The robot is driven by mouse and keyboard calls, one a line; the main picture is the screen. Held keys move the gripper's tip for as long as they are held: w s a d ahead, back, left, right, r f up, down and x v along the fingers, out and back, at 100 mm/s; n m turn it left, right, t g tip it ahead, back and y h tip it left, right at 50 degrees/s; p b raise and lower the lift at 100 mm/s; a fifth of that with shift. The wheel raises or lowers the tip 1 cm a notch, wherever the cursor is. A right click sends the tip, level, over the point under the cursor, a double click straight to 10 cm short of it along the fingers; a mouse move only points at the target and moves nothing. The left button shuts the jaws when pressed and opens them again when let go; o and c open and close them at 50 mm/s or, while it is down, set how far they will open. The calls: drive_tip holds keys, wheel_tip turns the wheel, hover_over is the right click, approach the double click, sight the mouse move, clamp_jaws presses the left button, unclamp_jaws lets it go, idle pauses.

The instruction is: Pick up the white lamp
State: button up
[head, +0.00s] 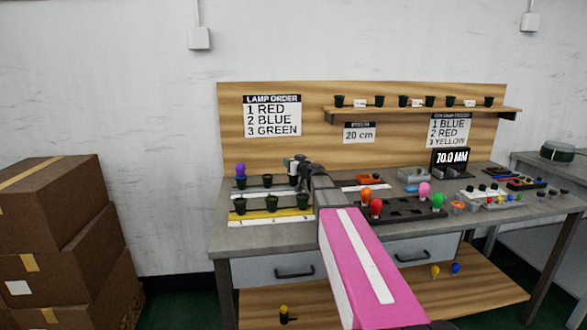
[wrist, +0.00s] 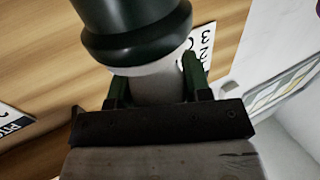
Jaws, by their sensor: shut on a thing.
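My gripper (wrist: 158,88) is shut on a pale grey-white rounded piece (wrist: 155,84), which I take to be the white lamp; a finger presses on each side. In the wrist view a large dark green ringed part (wrist: 135,25) adjoins this piece and hides one end. I cannot tell whether they are joined. In the head view my gripper (head: 301,166) is at the back row of dark green cups on the bench, over its right end. The held piece is small there and partly hidden by my arm.
A purple lamp (head: 240,169) stands in the row's left cup. A yellow strip (head: 265,218) with several cups lies in front. Red (head: 376,207), orange (head: 365,194), pink (head: 424,188) and green (head: 438,200) lamps stand right of my arm. A shelf (head: 430,110) hangs behind.

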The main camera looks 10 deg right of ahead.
drive_tip(key=shift+r, duration=2.1)
drive_tip(key=s+a+r, duration=0.6)
drive_tip(key=a+r, duration=0.1)
drive_tip(key=a, duration=0.3)
drive_tip(key=shift+s+d+r+m+t+h, duration=0.9)
drive_tip(key=shift+d+m+h, duration=1.4)
drive_tip(key=shift+d+h, duration=2.05)
drive_tip(key=w+a+f+n+g+y, duration=0.1)
drive_tip(key=a+n+y, duration=0.3)
drive_tip(key=a+y, duration=0.4)
drive_tip(key=shift+w+a+f+n+g+y, duration=0.3)
drive_tip(key=shift+w+a+f+g+y, duration=0.1)
drive_tip(key=shift+f, duration=0.1)
drive_tip(key=shift+d, duration=0.1)
